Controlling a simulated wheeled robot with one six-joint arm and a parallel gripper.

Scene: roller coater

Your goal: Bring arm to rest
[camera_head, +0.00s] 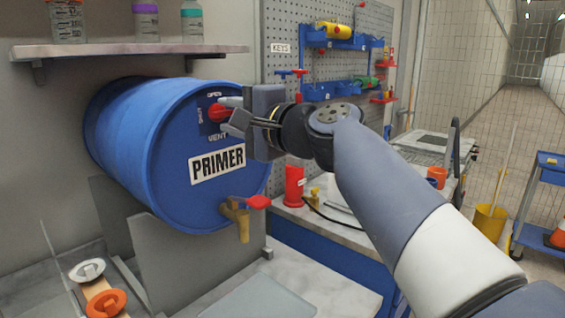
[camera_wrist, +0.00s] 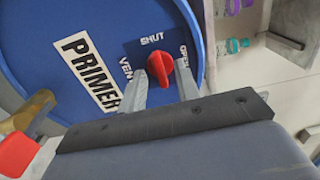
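My gripper (camera_wrist: 160,78) is in front of the blue primer drum (camera_head: 143,130), close to its face. Its two fingers are apart, so it is open. The red vent knob (camera_wrist: 172,72) shows between and just beyond the fingertips in the wrist view; whether a finger touches it I cannot tell. The knob sits on a dark blue plate (camera_wrist: 143,50) marked SHUT, OPEN and VENT. In the head view, the fingers partly cover the knob (camera_head: 217,112). My arm reaches in from the lower right, bent at the wrist.
A brass tap (camera_head: 238,215) with a red handle juts out low on the drum. A shelf (camera_head: 125,51) with bottles hangs above. A red cylinder (camera_head: 294,186) stands on the bench to the right. A pegboard (camera_head: 300,75) with tools is behind.

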